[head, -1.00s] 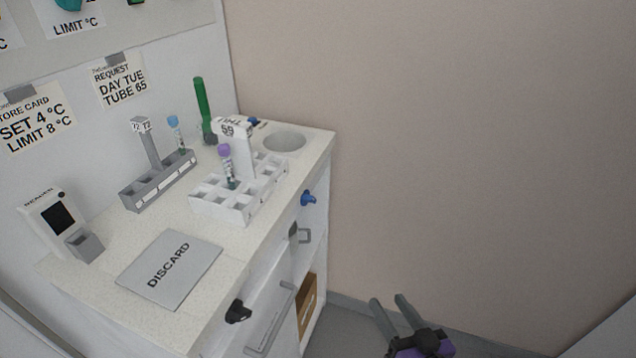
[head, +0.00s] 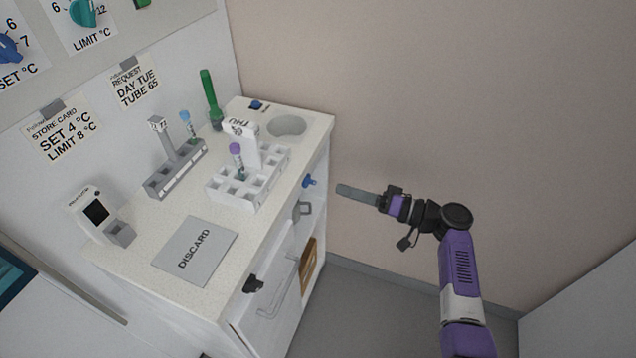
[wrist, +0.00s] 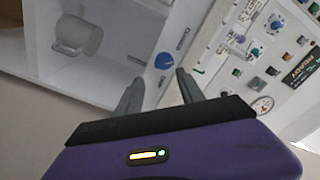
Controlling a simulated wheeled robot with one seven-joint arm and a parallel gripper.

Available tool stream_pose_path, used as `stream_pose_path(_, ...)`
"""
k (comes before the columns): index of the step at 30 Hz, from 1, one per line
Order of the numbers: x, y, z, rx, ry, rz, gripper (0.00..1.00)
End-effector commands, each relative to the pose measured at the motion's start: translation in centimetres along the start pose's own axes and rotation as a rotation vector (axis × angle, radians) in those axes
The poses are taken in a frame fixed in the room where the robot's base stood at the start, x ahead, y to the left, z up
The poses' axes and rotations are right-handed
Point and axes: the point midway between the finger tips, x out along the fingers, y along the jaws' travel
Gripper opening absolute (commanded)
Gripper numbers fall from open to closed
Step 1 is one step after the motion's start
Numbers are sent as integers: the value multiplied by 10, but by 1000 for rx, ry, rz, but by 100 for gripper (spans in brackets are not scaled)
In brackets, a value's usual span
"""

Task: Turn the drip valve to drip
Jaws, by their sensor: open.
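A blue knob (head: 309,181) sticks out of the cabinet's front face, below the counter edge near the round basin. I take it for the drip valve, but no label on it is legible. My gripper (head: 342,190) is just right of the blue knob, fingers pointing at it, with a small gap between. In the wrist view the blue knob (wrist: 164,62) lies just beyond and between the two spread fingertips (wrist: 158,77). The gripper is open and empty. The knob's pointer and setting are too small to read.
A black knob (head: 253,284) and a bar handle (head: 283,290) also stick out of the cabinet front. On the counter stand a white rack (head: 235,195), a grey rack (head: 172,178) and a DISCARD plate (head: 197,250). The wall right of my gripper is bare.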

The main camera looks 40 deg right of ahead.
Motion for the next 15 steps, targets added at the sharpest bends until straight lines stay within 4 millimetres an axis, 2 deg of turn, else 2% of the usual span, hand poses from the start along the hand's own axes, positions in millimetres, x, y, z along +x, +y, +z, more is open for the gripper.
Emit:
stream_pose_path(5,7,-8,5,-38,-26,-28,45)
stream_pose_path(15,57,-10,7,-36,-27,-26,45)
